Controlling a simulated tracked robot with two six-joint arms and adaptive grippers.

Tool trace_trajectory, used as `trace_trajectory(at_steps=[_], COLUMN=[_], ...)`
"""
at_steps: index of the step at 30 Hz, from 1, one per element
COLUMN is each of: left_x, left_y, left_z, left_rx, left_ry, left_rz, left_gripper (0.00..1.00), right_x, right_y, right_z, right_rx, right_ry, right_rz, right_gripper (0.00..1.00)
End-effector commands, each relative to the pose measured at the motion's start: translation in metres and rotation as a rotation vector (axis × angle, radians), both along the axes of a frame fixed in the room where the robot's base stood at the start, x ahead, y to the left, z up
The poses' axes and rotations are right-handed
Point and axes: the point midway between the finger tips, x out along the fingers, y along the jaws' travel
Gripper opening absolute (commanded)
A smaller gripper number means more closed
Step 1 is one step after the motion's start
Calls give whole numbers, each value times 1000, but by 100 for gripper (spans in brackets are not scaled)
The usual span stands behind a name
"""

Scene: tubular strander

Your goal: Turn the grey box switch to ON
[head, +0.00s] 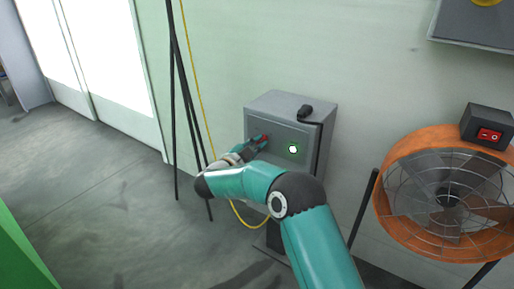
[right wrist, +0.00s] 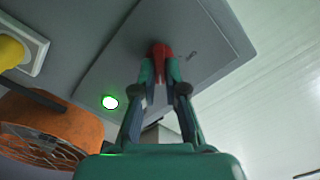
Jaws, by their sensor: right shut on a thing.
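The grey box (head: 278,121) stands against the pale green wall in the head view. Its red switch knob (head: 265,137) is on the front panel, and it also shows in the right wrist view (right wrist: 159,49). My right gripper (head: 259,142) is at the knob, its two fingers closed around it in the right wrist view (right wrist: 160,68). The fingers partly hide the knob, and I cannot read its labels. A green lamp (head: 292,149) on the panel is lit, to the right of the knob. My left gripper is out of view.
An orange fan (head: 391,205) with a small box and red rocker switch (head: 489,134) stands to the right. A black cable (head: 319,150) hangs over the grey box. A yellow cable (head: 196,91) and black poles (head: 173,110) are to the left. Open floor lies further left.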

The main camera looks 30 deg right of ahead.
Motion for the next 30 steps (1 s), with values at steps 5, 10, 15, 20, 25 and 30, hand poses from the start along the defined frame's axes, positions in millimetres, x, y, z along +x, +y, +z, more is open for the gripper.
trace_trajectory(at_steps=[5,10,15,20,25,30], left_x=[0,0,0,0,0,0], left_y=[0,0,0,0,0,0], left_z=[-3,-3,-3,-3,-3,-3], left_rx=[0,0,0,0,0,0], left_ry=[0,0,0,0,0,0], left_rz=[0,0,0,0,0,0], left_gripper=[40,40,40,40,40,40], right_x=[-2,-3,-3,-3,-2,-1], right_y=[-2,-3,-3,-3,-2,-1], right_z=[-3,-3,-3,-3,-2,-1], right_rx=[15,17,18,17,15,15], right_ry=[-23,-29,-28,-27,-28,-30], right_rz=[-10,-11,-11,-11,-8,-5], right_gripper=[0,0,0,28,36,36])
